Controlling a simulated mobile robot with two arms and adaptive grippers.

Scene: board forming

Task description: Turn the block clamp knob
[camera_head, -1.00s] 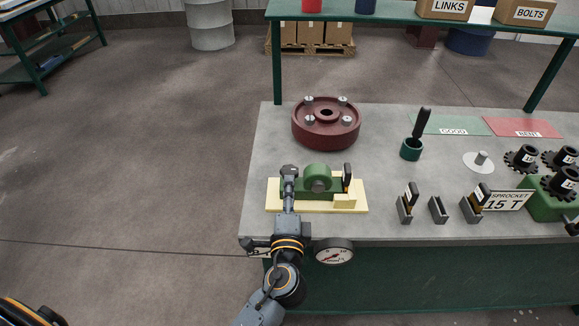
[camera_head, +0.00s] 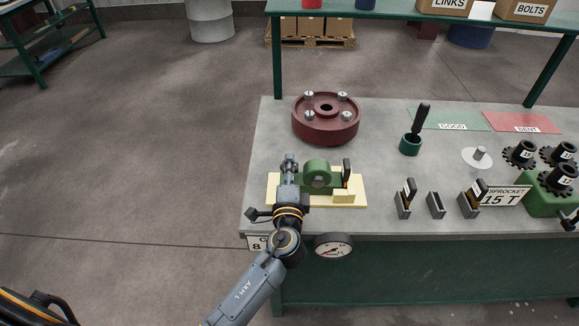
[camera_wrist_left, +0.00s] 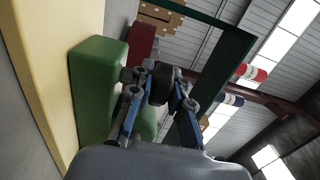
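The block clamp is a green fixture (camera_head: 319,172) with a round bore, on a cream base plate (camera_head: 348,199) near the front left of the bench. The green body also fills the left of the left wrist view (camera_wrist_left: 95,88). My left gripper (camera_head: 289,161) is at the left end of the clamp. In the left wrist view, its two fingers (camera_wrist_left: 162,88) close on a dark round knob (camera_wrist_left: 160,82) from both sides. In the head view, the gripper and arm hide the knob.
A dark red flange with bolts (camera_head: 325,126) stands behind the clamp. Small grey holders (camera_head: 436,206) and a green cup with a black handle (camera_head: 411,146) are to the right. A dial gauge (camera_head: 333,246) is at the front edge (camera_head: 380,236). An overhead shelf (camera_head: 390,15) crosses the back.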

